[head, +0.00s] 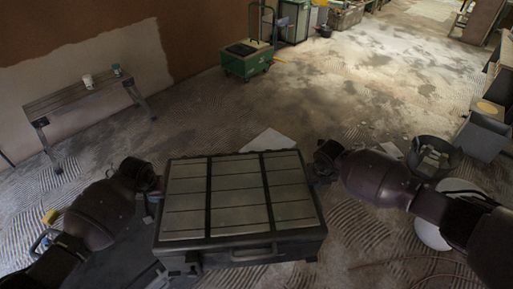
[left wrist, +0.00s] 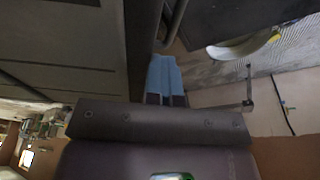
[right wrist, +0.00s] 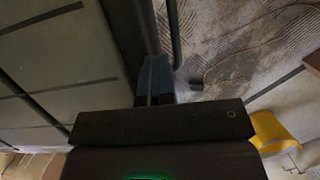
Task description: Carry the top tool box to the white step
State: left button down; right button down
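The tool box (head: 238,197), dark with grey lid panels and a front handle, lies level between my arms in the head view. My left gripper (head: 157,186) is at its left side; its blue fingertips (left wrist: 165,76) are close together at the box's edge beside a bar. My right gripper (head: 318,168) is at the right side; its blue fingertips (right wrist: 155,78) also close at the edge. Both look shut on the box, though the contact is partly hidden. A pale flat piece (head: 268,141) shows behind the box; I cannot tell whether it is the white step.
A grey bench (head: 75,98) with small cups stands by the wall at left. A green cart (head: 246,60) is further back. At right are a dark bucket (head: 433,157), a white round object (head: 458,190) and grey boxes (head: 482,134). The floor beyond the box is mostly clear.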

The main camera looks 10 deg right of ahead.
aim_at(268, 144)
jog(key=i+l, duration=0.2)
jog(key=i, duration=0.2)
jog(key=i+l, duration=0.25)
jog(key=i, duration=0.15)
jog(key=i+l+z, duration=0.1)
jog(key=i, duration=0.35)
jog(key=i+l, duration=0.3)
jog(key=i, duration=0.1)
